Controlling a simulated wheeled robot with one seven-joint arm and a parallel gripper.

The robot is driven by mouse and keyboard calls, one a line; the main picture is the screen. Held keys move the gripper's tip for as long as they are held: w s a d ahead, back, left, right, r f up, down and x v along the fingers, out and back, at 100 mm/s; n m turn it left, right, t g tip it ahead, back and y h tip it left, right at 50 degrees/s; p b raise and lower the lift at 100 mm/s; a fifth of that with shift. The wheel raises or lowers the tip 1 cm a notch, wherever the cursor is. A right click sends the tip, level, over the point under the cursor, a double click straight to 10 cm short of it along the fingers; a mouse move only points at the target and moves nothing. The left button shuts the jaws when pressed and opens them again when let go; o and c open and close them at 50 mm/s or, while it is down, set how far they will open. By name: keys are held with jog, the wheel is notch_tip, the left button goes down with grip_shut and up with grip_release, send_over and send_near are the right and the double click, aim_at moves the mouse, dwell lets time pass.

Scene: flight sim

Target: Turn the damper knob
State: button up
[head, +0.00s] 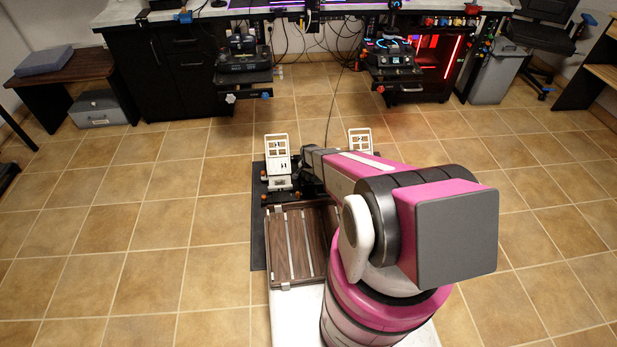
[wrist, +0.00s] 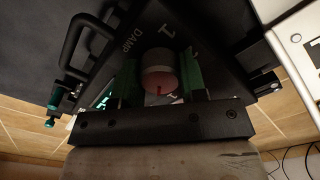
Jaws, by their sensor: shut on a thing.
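The damper knob (wrist: 158,82) is a short round knob with a grey side and a reddish face that carries a dark mark. It sits on a black panel (wrist: 122,55) printed with "DAMP" and a "1", partly cut off by my gripper. My gripper (wrist: 160,70) has green fingers, one on each side of the knob, and is shut on it. In the head view my arm hides the gripper and the knob.
White pedals (head: 277,155) stand on the dark mat, with a wooden footboard (head: 290,270) in front of them. In the wrist view a black handle (wrist: 72,45) and a green-tipped part (wrist: 52,112) lie to the left. Tiled floor is free at both sides.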

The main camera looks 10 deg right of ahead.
jog(key=shift+m, duration=0.6)
jog(key=o, duration=0.9)
jog(key=shift+o, duration=0.2)
jog(key=shift+r, duration=0.1)
notch_tip(320, 180, up, 11)
jog(key=shift+f, duration=0.2)
